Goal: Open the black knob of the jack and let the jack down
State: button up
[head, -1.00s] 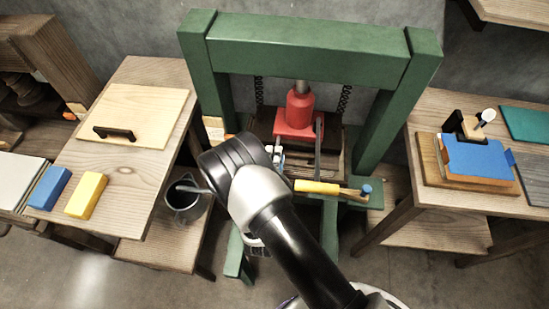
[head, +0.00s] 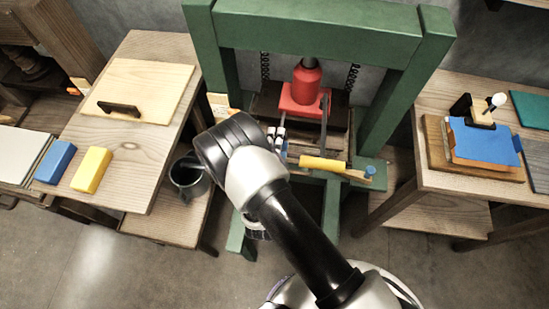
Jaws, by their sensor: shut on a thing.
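The red jack (head: 302,92) stands upright inside the green press frame (head: 318,33), with its dark lever (head: 324,118) at its right front. My gripper (head: 279,138) is at the low front left of the jack, beside its base, partly hidden behind my wrist. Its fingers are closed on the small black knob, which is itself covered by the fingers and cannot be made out. Whether the knob has turned cannot be told.
A yellow-handled tool (head: 323,163) lies across the front of the frame, close right of my gripper. A dark mug (head: 188,175) stands on a low shelf at left. Wooden tables (head: 150,150) flank the frame, bearing blocks and boards.

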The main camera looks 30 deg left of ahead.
jog(key=v, duration=1)
jog(key=shift+s, duration=0.2)
